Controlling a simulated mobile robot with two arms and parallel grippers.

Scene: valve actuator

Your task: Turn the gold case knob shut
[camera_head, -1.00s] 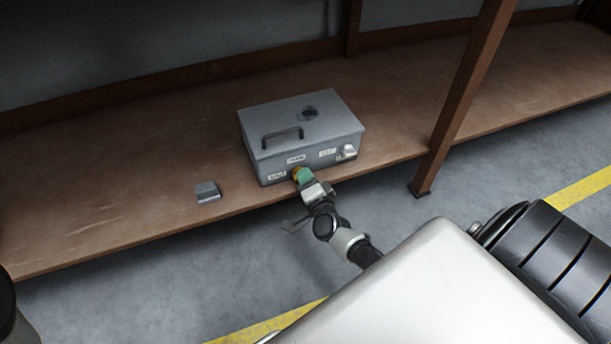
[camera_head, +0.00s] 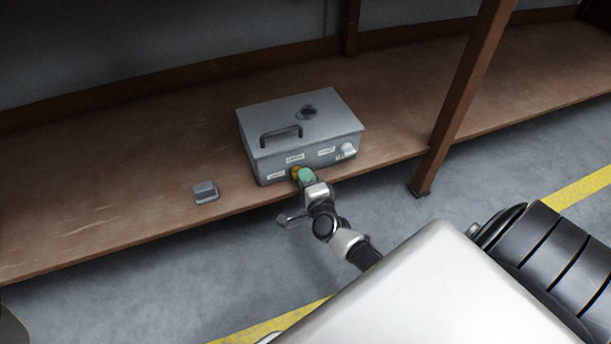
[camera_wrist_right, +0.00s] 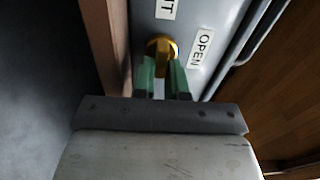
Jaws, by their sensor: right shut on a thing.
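The grey case (camera_head: 300,135) sits on the wooden shelf with its labelled front facing me. The gold knob (camera_wrist_right: 161,44) is on the lower left of that front, beside a label reading OPEN (camera_wrist_right: 201,48). It also shows in the head view (camera_head: 296,173), partly hidden by my gripper. My right gripper (camera_head: 305,175) has green fingers, which also show in the right wrist view (camera_wrist_right: 162,72), closed on the gold knob from both sides. My left gripper is not in view.
A silver knob (camera_head: 348,150) is at the right of the case front. A small grey block (camera_head: 205,191) lies on the shelf (camera_head: 110,215) left of the case. A brown post (camera_head: 465,95) stands to the right.

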